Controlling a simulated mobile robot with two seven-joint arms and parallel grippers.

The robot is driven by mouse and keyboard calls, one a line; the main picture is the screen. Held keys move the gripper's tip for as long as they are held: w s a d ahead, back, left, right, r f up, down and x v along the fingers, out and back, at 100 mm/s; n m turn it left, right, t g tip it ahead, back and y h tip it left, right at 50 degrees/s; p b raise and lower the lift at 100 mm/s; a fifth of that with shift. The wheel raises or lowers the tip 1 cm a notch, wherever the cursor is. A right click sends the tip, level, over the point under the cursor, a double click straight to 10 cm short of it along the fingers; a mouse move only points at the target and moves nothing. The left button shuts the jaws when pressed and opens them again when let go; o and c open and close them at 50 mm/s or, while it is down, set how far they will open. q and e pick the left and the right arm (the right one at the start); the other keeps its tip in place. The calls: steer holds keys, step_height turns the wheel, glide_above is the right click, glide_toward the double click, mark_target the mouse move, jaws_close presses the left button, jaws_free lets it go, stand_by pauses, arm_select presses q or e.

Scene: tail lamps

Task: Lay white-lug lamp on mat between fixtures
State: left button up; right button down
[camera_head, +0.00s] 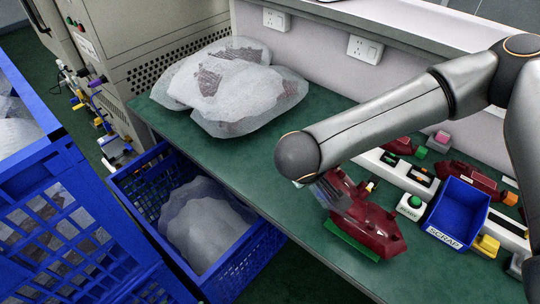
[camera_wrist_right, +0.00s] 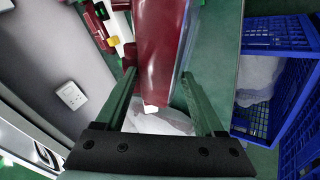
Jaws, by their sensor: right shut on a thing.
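A dark red lamp (camera_head: 370,222) is at the front of the green bench in the head view, below the end of my right arm. In the right wrist view the lamp (camera_wrist_right: 158,45) lies between the two fingers of my right gripper (camera_wrist_right: 160,100), which is shut on it. A small white lug (camera_wrist_right: 150,108) shows at the lamp's near end. A bright green flat piece (camera_head: 352,241), perhaps the mat, shows under the lamp's front edge; I cannot tell whether the lamp touches it. My right wrist hides part of the gripper in the head view. My left gripper is not in view.
Right of the lamp stand white fixtures (camera_head: 392,170) with red lamps, a green-button box (camera_head: 411,204) and a blue SCRAP bin (camera_head: 459,208). Bagged lamps (camera_head: 230,90) lie at the back left. A blue crate (camera_head: 262,262) stands below the bench edge.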

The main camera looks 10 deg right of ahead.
steer(key=w+n, duration=0.1)
steer(key=w+n+y, duration=0.1)
steer(key=w+n+t, duration=0.1)
steer(key=w, duration=0.1)
steer(key=shift+d+y, duration=0.25)
steer(key=shift+y, duration=0.05)
steer(key=w+n, duration=0.1)
steer(key=w+d+y, duration=0.1)
steer(key=w+n+b, duration=0.1)
steer(key=shift+d+f+n+t+y, duration=0.2)
steer(key=shift+f+n+t+y, duration=0.1)
steer(key=shift+t, duration=0.1)
steer(key=w+f+n+b, duration=0.1)
steer(key=f+b, duration=0.1)
steer(key=f, duration=0.2)
steer(key=w+d+f+n+y+b, duration=0.1)
steer(key=f+b, duration=0.1)
steer(key=f, duration=0.3)
steer(key=w+d+f+n+y+b, duration=0.1)
steer(key=w+f+b, duration=0.1)
steer(key=f+b, duration=0.1)
steer(key=shift+d+f, duration=0.25)
steer(key=shift+f, duration=0.55)
steer(key=shift+f, duration=0.1)
